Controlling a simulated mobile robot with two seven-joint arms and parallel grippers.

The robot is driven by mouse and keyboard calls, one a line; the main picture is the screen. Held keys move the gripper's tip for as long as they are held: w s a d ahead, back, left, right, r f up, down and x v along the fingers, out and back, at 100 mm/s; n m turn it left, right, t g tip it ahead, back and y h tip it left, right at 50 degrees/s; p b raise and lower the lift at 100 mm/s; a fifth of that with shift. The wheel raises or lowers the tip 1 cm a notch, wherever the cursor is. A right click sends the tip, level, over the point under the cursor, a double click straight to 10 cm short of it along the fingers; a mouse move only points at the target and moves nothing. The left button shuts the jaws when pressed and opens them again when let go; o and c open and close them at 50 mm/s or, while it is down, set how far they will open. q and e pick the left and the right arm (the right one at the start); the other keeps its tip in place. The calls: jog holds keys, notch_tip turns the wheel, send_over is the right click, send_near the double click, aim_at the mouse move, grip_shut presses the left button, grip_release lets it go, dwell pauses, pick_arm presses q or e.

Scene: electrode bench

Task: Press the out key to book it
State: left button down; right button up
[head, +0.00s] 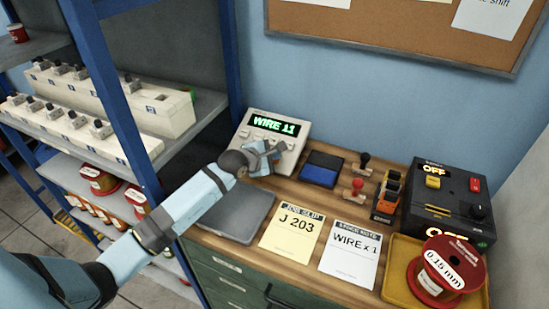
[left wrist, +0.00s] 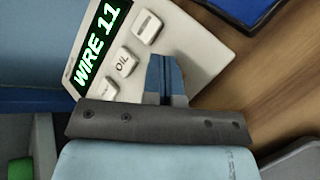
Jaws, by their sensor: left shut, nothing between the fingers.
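The booking terminal (head: 297,130) is a pale box at the back of the bench, its green display (head: 274,125) reading "WIRE 11". It also shows in the left wrist view (left wrist: 190,45), with a key marked "OIL" (left wrist: 124,62), a partly hidden key (left wrist: 106,89) and a key with an unclear mark (left wrist: 147,26). No key reads clearly as "out"; my gripper covers part of the panel. My left gripper (head: 272,148) is shut and empty over the terminal's lower right. In the left wrist view its fingertips (left wrist: 165,60) lie just below the unclear key; contact cannot be told.
A blue stamp pad (head: 321,169), red-handled stamp (head: 355,189), job slip (head: 291,233) and stock note (head: 350,252) lie on the bench. A black control box (head: 448,205) and a red wire spool (head: 446,270) in a yellow tray (head: 399,283) are at right. Shelving (head: 205,103) stands left.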

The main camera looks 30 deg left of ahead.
pick_arm(q)
jog(key=shift+s+r+p, duration=0.3)
jog(key=shift+r+p, duration=0.25)
jog(key=shift+r, duration=0.2)
jog(key=r+p, duration=0.1)
jog(key=s+r+p, duration=0.1)
jog(key=r, duration=0.1)
jog(key=s+r+p, duration=0.1)
jog(key=shift+r, duration=0.35)
jog(key=shift+d, duration=0.1)
dwell(0.6)
